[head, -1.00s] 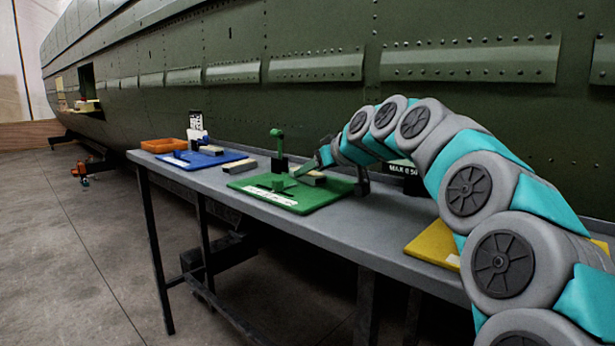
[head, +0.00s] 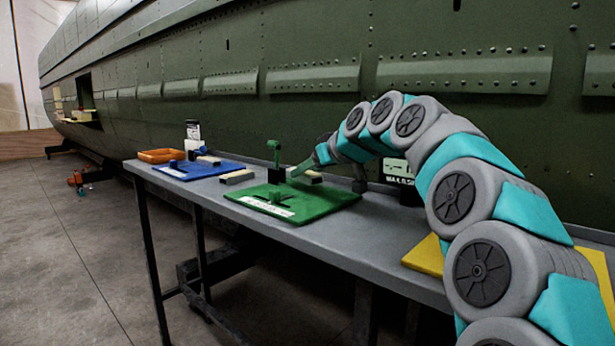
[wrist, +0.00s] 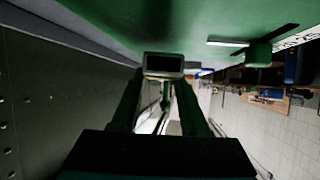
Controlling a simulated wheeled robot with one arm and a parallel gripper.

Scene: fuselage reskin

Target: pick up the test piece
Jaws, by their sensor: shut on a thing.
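My gripper (head: 297,173) is over the back of the green mat (head: 318,202). In the wrist view its two green fingers (wrist: 165,88) are shut on a small grey block with a dark face, which I take for the test piece (wrist: 163,64). In the head view a pale bar-shaped piece (head: 310,177) shows beside the fingertips, partly hidden by them. It looks a little above the mat, though the gap is hard to judge.
A loose bar (head: 237,177) lies between the green and blue mats (head: 215,167). An orange tray (head: 162,155), a yellow mat (head: 425,256) and a small sign (head: 398,172) share the bench. The green fuselage rises behind.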

